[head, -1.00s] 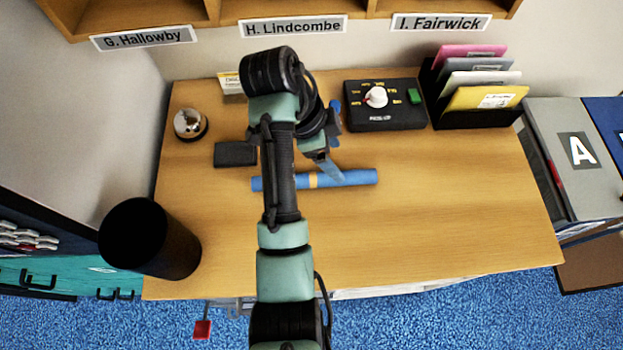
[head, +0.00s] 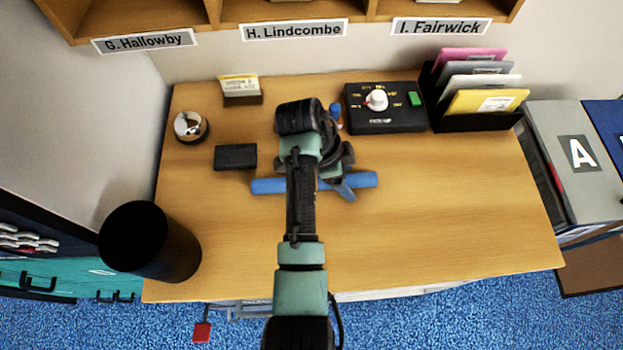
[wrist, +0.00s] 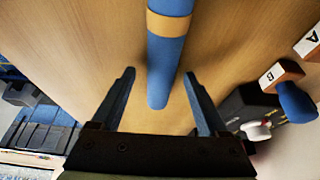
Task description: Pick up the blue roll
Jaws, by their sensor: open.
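The blue roll (head: 270,186) lies across the middle of the desk, partly hidden by my arm in the head view. In the wrist view, the blue roll (wrist: 166,62) has a tan band and its near end shows between my fingers. My gripper (wrist: 158,73) is open, with one finger on each side of the roll's end in that picture. I cannot tell whether the fingertips are level with the roll or still above it. In the head view, my gripper (head: 340,186) is over the right half of the roll, and a finger shows in front of it.
A black dial box (head: 385,122) and a file sorter (head: 475,122) stand at the back right. A black cylinder (head: 150,240) stands front left. The front right desk is clear.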

